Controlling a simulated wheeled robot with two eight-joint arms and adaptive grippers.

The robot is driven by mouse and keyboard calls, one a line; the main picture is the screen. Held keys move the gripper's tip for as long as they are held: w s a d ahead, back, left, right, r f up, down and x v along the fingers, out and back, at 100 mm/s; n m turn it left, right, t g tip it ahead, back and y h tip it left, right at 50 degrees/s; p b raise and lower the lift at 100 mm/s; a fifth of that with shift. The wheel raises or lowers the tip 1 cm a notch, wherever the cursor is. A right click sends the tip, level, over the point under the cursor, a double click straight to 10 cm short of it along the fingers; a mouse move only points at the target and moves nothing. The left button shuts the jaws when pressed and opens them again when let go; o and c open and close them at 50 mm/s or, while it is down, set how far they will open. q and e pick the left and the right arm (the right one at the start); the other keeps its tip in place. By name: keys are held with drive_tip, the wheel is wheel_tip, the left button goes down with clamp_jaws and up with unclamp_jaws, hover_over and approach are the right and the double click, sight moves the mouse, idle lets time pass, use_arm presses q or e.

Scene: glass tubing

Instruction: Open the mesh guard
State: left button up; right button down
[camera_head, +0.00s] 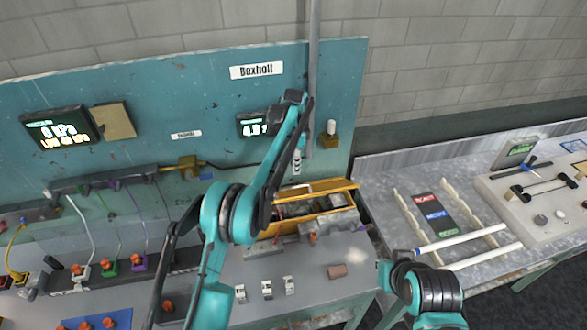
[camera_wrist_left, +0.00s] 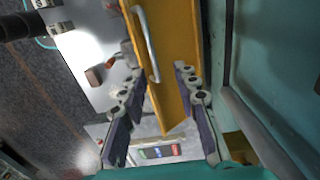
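The mesh guard appears to be the yellow-framed piece (camera_head: 335,186) on the bench against the teal panel; its mesh is too small to make out. In the left wrist view it shows as a yellow panel (camera_wrist_left: 175,50) with a curved metal handle (camera_wrist_left: 146,45) on its left side. My left gripper (camera_wrist_left: 158,72) is open, its two fingers spread on either side of the panel in that view. Contact cannot be made out. In the head view my left arm reaches up over the guard and partly hides it. My right arm shows at the lower right, its gripper out of view.
The teal back panel (camera_head: 215,85) stands close behind the guard, with a grey vertical post (camera_head: 313,60). Several small fixtures and a brown block (camera_head: 337,271) lie on the bench in front. A right-hand table holds white tubes (camera_head: 460,240) and a cream-coloured device (camera_head: 545,195).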

sight(289, 188)
use_arm(q)
drive_tip(key=shift+s+f, duration=0.45)
drive_tip(key=shift+f, duration=0.1)
drive_tip(key=f, duration=0.7)
drive_tip(key=shift+s+d+f, duration=0.1)
drive_tip(key=shift+s, duration=0.1)
clamp_jaws()
